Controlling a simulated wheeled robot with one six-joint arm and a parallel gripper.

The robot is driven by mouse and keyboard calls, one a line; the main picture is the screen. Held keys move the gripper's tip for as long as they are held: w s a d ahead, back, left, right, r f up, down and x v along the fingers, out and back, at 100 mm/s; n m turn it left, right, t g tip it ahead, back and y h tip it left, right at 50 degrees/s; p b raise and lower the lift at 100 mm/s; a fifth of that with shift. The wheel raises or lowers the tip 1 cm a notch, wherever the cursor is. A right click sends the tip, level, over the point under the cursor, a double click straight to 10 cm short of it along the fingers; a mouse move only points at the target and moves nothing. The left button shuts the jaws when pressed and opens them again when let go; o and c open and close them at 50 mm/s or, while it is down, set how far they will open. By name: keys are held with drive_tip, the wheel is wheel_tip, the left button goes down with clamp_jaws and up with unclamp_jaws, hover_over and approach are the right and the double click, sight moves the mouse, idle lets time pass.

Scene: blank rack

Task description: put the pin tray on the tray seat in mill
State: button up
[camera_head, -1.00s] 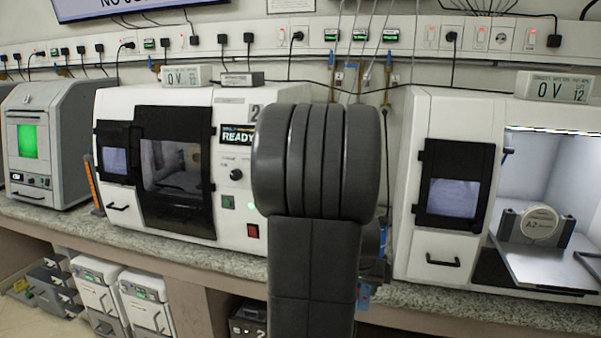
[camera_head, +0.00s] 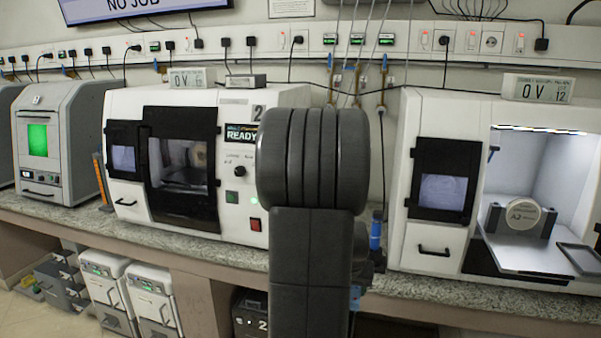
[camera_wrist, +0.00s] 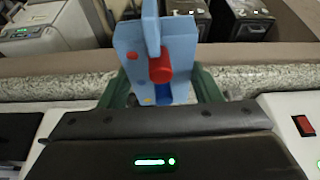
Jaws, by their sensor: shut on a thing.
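My gripper (camera_wrist: 160,88), with green fingers, is shut on a light blue piece with a red peg (camera_wrist: 159,70), apparently the pin tray. The open mill (camera_head: 440,125) at the right has a lit chamber with a round "A2" disc (camera_head: 522,217) in a dark holder. A dark-rimmed flat frame (camera_head: 580,258) lies at the right of its bed; I cannot tell whether it is the tray seat.
A closed mill (camera_head: 285,98) reading "READY" stands left of my arm. A grey machine with a green window (camera_head: 72,125) stands farther left. The speckled bench edge (camera_head: 215,252) runs along the front. Several box units (camera_head: 105,292) stand below.

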drive_tip(key=w+a+f+n+p, duration=0.1)
drive_tip(key=w+a+f+p, duration=0.1)
drive_tip(key=a, duration=0.4)
drive_tip(key=w+a+f+n+y+p, duration=0.1)
drive_tip(key=w+a+f+p, duration=0.1)
drive_tip(key=w+a+f, duration=0.2)
drive_tip(key=shift+w+a+f+n, duration=0.15)
drive_tip(key=shift+a+f+n, duration=0.35)
drive_tip(key=shift+a, duration=0.65)
drive_tip(key=shift+d, duration=0.1)
